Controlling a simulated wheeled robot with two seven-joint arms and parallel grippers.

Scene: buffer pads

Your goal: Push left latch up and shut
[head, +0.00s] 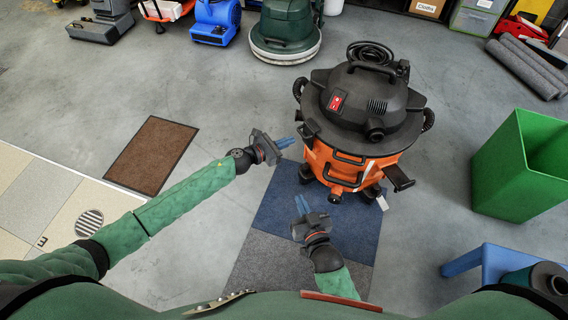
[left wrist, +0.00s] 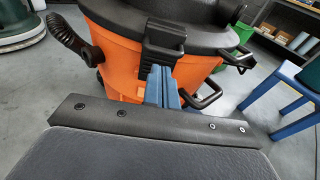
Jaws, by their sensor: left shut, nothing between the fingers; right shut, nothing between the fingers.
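The orange and black shop vacuum (head: 352,158) stands on the blue mat. Its left latch (head: 308,130) is a black block at the lid rim, lying upright against the drum. In the left wrist view the latch (left wrist: 163,42) spans the rim. My left gripper (head: 288,142) is shut and empty, its blue fingertips (left wrist: 162,80) just below the latch's lower end; I cannot tell whether they touch it. My right gripper (head: 301,204) is shut and empty, low in front of the vacuum. The right latch (head: 398,178) sticks outward from the drum.
A green bin (head: 500,170) and a blue stool (head: 490,265) stand to the right. A brown mat (head: 152,155) lies to the left. Cleaning machines, among them a green one (head: 286,30), line the back.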

